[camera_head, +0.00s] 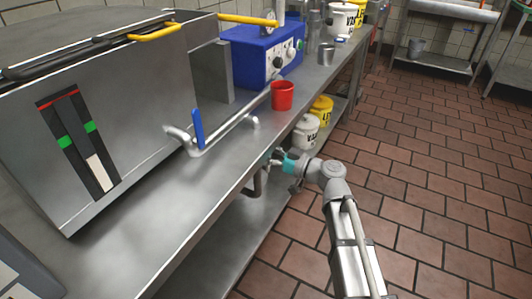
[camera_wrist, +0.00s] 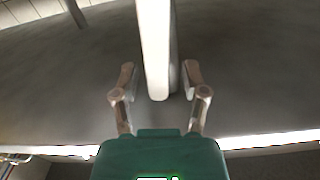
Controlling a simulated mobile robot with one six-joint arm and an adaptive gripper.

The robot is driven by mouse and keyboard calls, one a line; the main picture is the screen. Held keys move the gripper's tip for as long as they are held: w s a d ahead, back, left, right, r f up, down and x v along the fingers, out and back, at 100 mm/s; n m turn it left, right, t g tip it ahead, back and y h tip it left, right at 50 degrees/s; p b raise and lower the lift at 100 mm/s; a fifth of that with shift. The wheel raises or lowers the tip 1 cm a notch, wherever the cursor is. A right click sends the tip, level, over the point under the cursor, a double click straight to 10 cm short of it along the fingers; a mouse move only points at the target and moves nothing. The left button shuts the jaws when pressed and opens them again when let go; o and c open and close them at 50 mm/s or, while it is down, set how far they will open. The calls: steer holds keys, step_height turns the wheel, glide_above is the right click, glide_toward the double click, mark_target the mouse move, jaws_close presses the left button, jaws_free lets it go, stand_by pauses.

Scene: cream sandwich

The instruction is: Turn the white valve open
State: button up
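In the wrist view a pale white bar, apparently the handle of the white valve (camera_wrist: 157,50), runs down from the top edge and ends between my fingertips. My gripper (camera_wrist: 158,80) is open, one finger on each side of the bar, with a visible gap on both sides. In the head view my gripper (camera_head: 273,157) is at the front edge of the steel counter, its fingers partly hard to make out. The white valve cannot be made out there.
The steel counter (camera_head: 150,235) carries a pipe with a blue lever (camera_head: 198,128), a red cup (camera_head: 283,95) and a blue machine (camera_head: 262,52). White (camera_head: 306,130) and yellow (camera_head: 321,106) buckets stand on the lower shelf. The tiled floor to the right is clear.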

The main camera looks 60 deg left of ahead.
steer(key=shift+s, duration=0.1)
steer(key=v, duration=1.2)
stand_by(0.9)
